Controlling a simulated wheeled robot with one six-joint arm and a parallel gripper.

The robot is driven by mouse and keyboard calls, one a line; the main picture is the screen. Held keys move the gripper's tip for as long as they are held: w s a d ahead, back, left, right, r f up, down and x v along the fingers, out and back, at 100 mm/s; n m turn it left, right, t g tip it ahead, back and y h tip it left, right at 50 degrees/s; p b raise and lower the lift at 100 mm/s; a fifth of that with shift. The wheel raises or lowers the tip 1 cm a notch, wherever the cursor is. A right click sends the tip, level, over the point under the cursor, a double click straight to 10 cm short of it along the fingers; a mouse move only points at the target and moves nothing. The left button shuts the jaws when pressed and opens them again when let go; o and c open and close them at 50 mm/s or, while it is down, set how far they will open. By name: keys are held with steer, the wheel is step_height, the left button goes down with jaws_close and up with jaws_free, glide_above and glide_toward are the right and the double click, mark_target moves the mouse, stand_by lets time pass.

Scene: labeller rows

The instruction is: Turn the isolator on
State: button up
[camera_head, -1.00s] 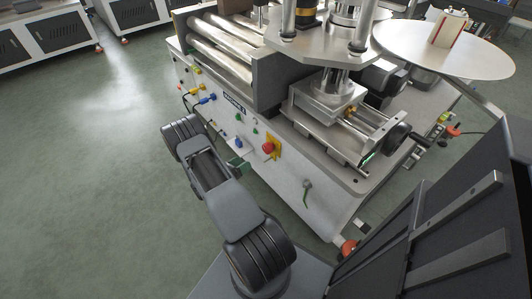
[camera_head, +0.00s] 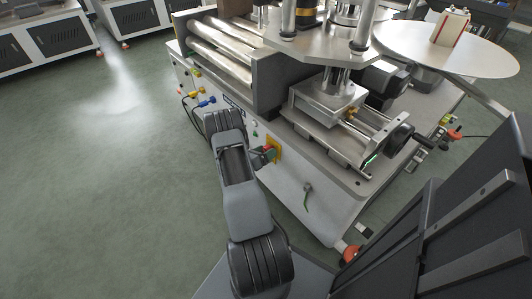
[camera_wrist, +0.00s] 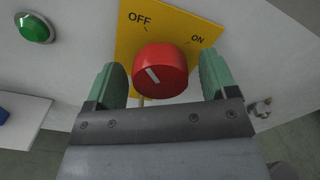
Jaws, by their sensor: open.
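The isolator is a red rotary knob (camera_wrist: 168,68) on a yellow plate (camera_wrist: 128,40) marked OFF and ON, fixed to the machine's pale side panel. The white line on the knob slants up and left, toward the OFF side. My gripper (camera_wrist: 162,80) is open, with one green-padded finger on each side of the knob. I cannot tell whether either pad touches it. In the head view the yellow plate (camera_head: 277,149) shows beside my arm, with the knob (camera_head: 268,150) partly hidden by my gripper.
A green push button (camera_wrist: 36,28) is left of the plate. A white ledge (camera_wrist: 20,118) juts out at lower left, and a small metal fitting (camera_wrist: 260,107) is at right. Cabled plugs (camera_head: 205,101) and a handwheel (camera_head: 398,138) are on the machine. The floor at left is clear.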

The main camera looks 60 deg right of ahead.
steer(key=c, duration=0.9)
steer(key=shift+m, duration=0.3)
steer(key=m+b, duration=0.2)
steer(key=m, duration=0.2)
steer(key=shift+f, duration=0.15)
steer(key=m+b, duration=0.2)
steer(key=m, duration=0.2)
steer(key=shift+b, duration=0.3)
steer(key=m+b, duration=0.3)
steer(key=m, duration=0.2)
steer(key=shift+m+b, duration=0.3)
steer(key=shift+m, duration=0.1)
steer(key=shift+m+b, duration=1.35)
steer(key=shift+m, duration=0.45)
